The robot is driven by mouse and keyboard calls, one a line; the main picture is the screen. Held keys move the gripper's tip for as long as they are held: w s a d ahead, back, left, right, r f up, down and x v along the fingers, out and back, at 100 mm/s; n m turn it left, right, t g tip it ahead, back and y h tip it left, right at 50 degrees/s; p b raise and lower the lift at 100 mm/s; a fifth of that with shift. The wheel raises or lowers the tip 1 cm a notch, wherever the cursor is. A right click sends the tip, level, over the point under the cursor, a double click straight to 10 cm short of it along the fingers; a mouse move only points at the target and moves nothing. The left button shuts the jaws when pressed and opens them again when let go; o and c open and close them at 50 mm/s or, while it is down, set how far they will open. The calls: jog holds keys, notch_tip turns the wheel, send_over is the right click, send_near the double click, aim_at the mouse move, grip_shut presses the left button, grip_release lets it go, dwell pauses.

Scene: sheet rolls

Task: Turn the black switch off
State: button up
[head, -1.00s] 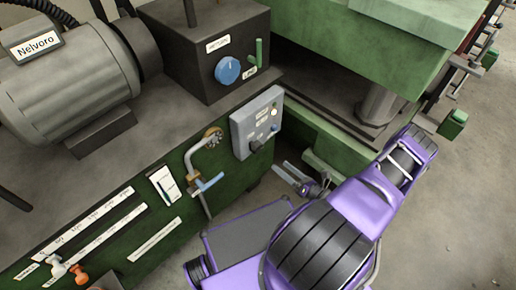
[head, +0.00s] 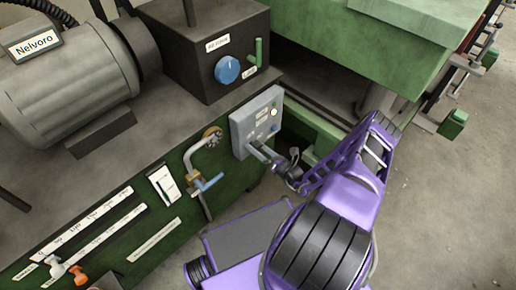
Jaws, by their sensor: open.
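The grey control box (head: 243,131) is fixed on the green machine side, near the middle of the head view. The black switch sits low on its front face and is now hidden behind the fingers of my gripper (head: 259,155). My gripper is open, with its fingertips at the lower part of the box face, around where the switch is. Whether the fingers touch the switch cannot be told.
A white lamp (head: 274,112) and a blue button (head: 274,127) are on the same box face. A pipe with a blue-handled valve (head: 208,184) stands to the left. A blue knob (head: 227,69) is on the dark box above.

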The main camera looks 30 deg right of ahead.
jog(key=c, duration=1.4)
jog(key=shift+n, duration=0.4)
jog(key=n, duration=0.3)
jog(key=shift+n, duration=0.4)
jog(key=n, duration=0.4)
jog(key=shift+n, duration=0.3)
jog(key=n+p, duration=0.1)
jog(key=n, duration=0.3)
jog(key=n+p, duration=0.1)
jog(key=n, duration=0.3)
jog(key=shift+n, duration=0.5)
